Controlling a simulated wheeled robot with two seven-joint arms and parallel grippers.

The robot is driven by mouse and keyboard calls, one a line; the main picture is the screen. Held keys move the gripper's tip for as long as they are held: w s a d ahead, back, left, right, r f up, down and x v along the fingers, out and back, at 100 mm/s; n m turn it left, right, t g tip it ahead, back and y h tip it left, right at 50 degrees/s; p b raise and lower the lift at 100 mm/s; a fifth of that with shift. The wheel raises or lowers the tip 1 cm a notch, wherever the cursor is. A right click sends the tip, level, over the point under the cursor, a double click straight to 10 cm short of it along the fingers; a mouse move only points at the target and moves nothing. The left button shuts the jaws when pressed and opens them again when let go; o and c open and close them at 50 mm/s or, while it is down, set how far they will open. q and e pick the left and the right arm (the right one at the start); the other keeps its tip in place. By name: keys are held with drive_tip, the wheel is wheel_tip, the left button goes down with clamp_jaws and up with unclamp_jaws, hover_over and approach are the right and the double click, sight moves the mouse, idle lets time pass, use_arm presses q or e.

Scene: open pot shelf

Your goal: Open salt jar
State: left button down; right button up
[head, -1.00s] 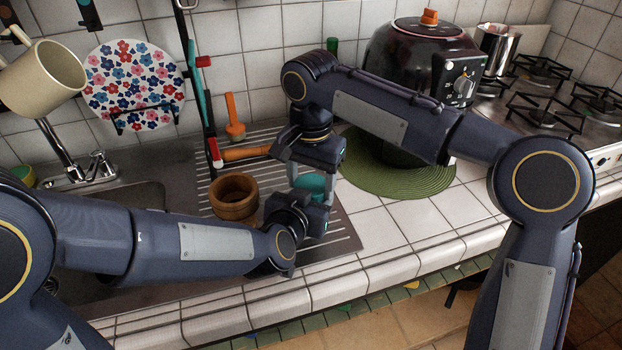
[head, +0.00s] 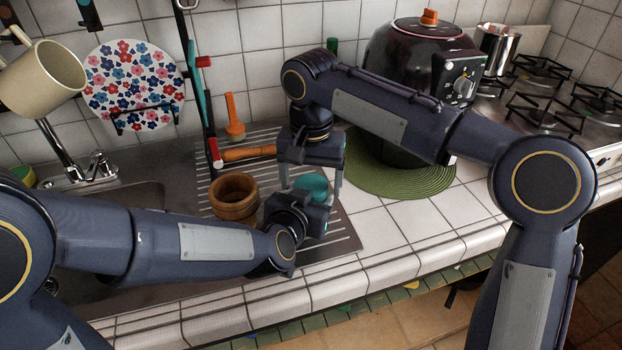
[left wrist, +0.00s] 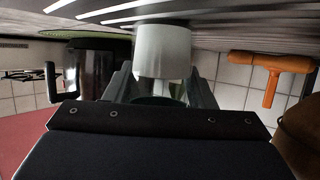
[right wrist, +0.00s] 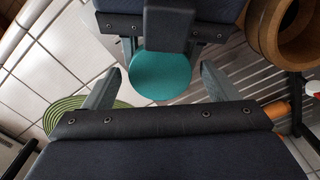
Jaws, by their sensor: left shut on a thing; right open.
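The salt jar has a white body (left wrist: 163,50) and a round teal lid (right wrist: 160,76). The lid also shows in the head view (head: 313,185), on the metal drainboard. My left gripper (left wrist: 160,88) is shut on the jar body, coming from the front left. My right gripper (head: 311,190) points down over the jar. Its fingers are open, one on each side of the lid, with gaps between them and the lid in the right wrist view. The lid sits in the middle of that opening. Most of the jar body is hidden in the head view.
A wooden pot (head: 234,204) stands close to the left of the jar. An orange-handled tool (head: 248,153) lies behind it. A dark cooker (head: 405,75) stands on a green round mat (head: 385,187) at the right. White tiled counter (head: 390,233) is free at the front right.

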wheel_tip(320, 180, up, 4)
drive_tip(key=shift+r, duration=0.2)
drive_tip(key=shift+c, duration=0.4)
wheel_tip(320, 180, up, 3)
drive_tip(key=m, duration=0.3)
drive_tip(key=shift+r, duration=0.1)
drive_tip(key=shift+f, duration=3.9)
drive_tip(key=c, duration=1)
drive_tip(key=n, duration=0.3)
drive_tip(key=shift+r, duration=0.1)
drive_tip(key=o, duration=1.1)
